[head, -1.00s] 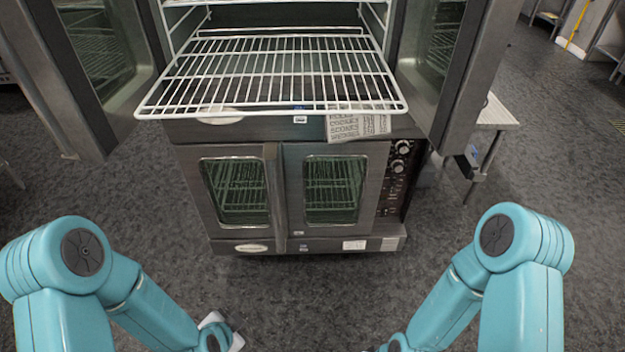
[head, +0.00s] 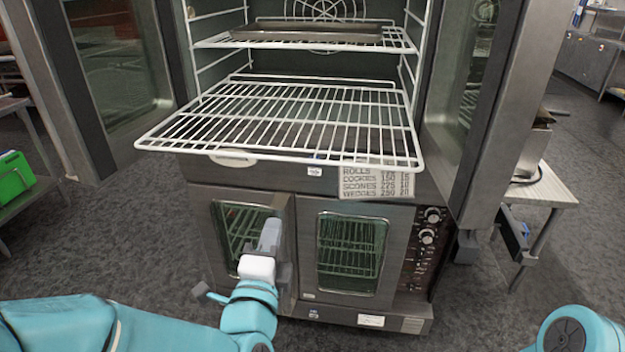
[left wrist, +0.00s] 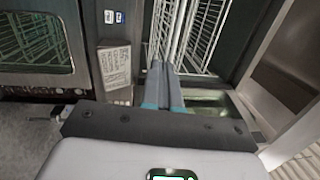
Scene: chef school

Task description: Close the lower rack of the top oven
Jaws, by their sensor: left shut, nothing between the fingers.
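The lower rack (head: 280,158) of the top oven is a white wire shelf. It sticks out well past the oven front in the head view. White wires of a rack (left wrist: 185,30) also show in the left wrist view, beyond the fingertips. My left gripper (head: 270,228) is shut and empty. In the head view it appears below the rack's front bar, in front of the lower oven's doors, and apart from the rack. Its closed fingers (left wrist: 163,85) point up in the left wrist view. My right gripper is out of view; only part of the right arm shows.
The top oven's doors stand open at the left (head: 105,70) and right (head: 485,90). An upper rack (head: 215,42) with a dark tray (head: 305,32) sits inside. The lower oven (head: 350,250) is shut. A table (head: 545,185) stands at right, a green crate (head: 14,177) at left.

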